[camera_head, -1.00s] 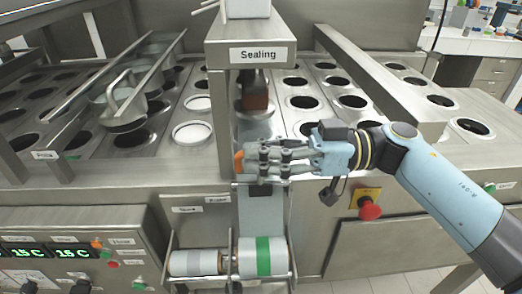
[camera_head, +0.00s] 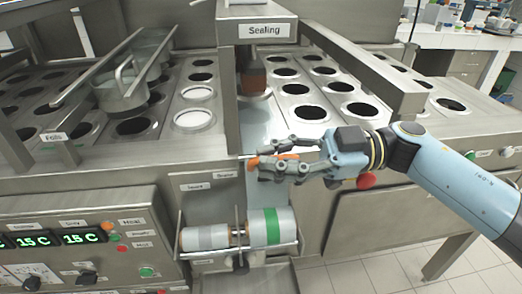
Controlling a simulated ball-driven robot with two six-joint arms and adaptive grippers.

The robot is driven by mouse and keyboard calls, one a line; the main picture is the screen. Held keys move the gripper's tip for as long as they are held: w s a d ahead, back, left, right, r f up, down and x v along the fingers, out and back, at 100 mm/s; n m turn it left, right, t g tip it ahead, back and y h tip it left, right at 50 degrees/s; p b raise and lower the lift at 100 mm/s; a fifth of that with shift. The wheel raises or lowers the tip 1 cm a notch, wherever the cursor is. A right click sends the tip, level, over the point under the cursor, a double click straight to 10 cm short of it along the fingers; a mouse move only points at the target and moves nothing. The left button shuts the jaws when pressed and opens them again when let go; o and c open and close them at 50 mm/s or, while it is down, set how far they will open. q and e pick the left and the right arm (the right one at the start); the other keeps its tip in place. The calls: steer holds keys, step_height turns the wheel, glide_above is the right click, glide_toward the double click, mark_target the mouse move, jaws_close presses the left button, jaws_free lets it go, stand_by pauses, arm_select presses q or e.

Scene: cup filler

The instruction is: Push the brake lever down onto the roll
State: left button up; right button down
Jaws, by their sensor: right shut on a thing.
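The brake lever shows as an orange handle (camera_head: 253,161) at the front edge of the machine, below the Sealing arch. My right gripper (camera_head: 270,169) comes in from the right and is shut on it, with orange showing beyond the fingertips and between the fingers. The fingers hide most of the lever. The roll (camera_head: 268,228), white with a green band, lies on a holder below the gripper. A grey-white roll (camera_head: 205,237) lies beside it to the left. The handle is well above the rolls, apart from them. My left gripper is not in view.
The Sealing arch (camera_head: 257,30) stands above and behind the gripper. A red button (camera_head: 366,180) is partly hidden behind my right wrist. A control panel (camera_head: 75,245) is at lower left. The tiled floor at lower right is clear.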

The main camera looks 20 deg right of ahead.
arm_select(q)
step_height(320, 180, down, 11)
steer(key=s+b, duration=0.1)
steer(key=b, duration=1)
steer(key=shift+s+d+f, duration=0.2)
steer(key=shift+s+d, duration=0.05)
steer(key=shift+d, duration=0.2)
arm_select(e)
steer(key=s+a+f+n, duration=0.2)
steer(key=s+f+n, duration=0.5)
steer(key=f+n, duration=0.3)
steer(key=shift+s+f+n, duration=0.15)
steer(key=shift+f+n, duration=0.15)
steer(key=shift+f, duration=1.65)
steer(key=c, duration=1.4)
jaws_free()
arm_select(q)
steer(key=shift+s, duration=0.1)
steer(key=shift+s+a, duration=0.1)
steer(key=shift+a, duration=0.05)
